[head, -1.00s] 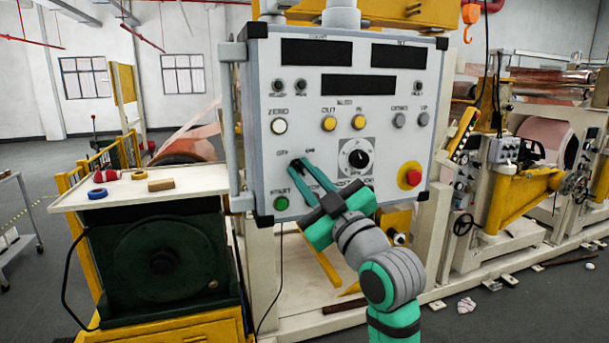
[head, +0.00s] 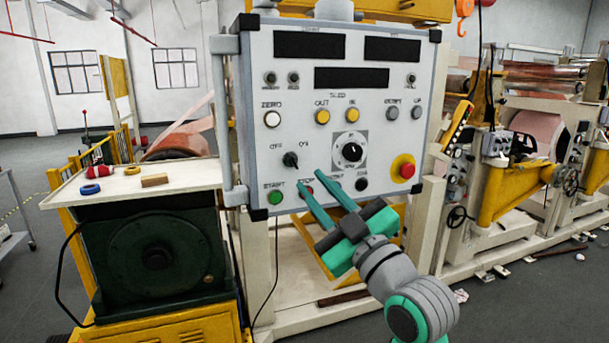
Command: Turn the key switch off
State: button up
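The key switch (head: 290,160) is a small black knob on the left part of the grey control panel (head: 225,110) in the head view. The label OFF is above it to the left and ON is above it to the right. The knob is too small to tell surely which label it points to. My teal gripper (head: 320,181) is open and empty, below and to the right of the key switch and apart from it. Its two fingers point up and left toward the panel's lower middle, partly covering the row of buttons there.
Near the switch are a green START button (head: 275,197), a white ZERO button (head: 272,119), a round dial (head: 351,150) and a red emergency stop (head: 406,170). A bench (head: 135,183) with tape rolls stands left. Rollers and machinery fill the right.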

jog(key=shift+v, duration=1.95)
notch_tip(320, 180, down, 19)
jog(key=w+d+m+t+h, duration=0.1)
jog(key=m+t+h, duration=0.1)
jog(key=m+h, duration=0.55)
jog(key=s+a+f+m+g+h, duration=0.1)
jog(key=s+f+m+h, duration=0.2)
jog(key=f, duration=0.7)
jog(key=s+a+f+m+h, duration=0.1)
jog(key=s+f+m, duration=0.4)
jog(key=f, duration=0.5)
jog(key=s+a+f+g, duration=0.2)
jog(key=s+f, duration=0.9)
jog(key=s, duration=0.4)
jog(key=s+a+f+n+g, duration=0.2)
jog(key=s, duration=1.5)
jog(key=shift+s+a+n, duration=0.15)
jog(key=shift+s+n, duration=0.2)
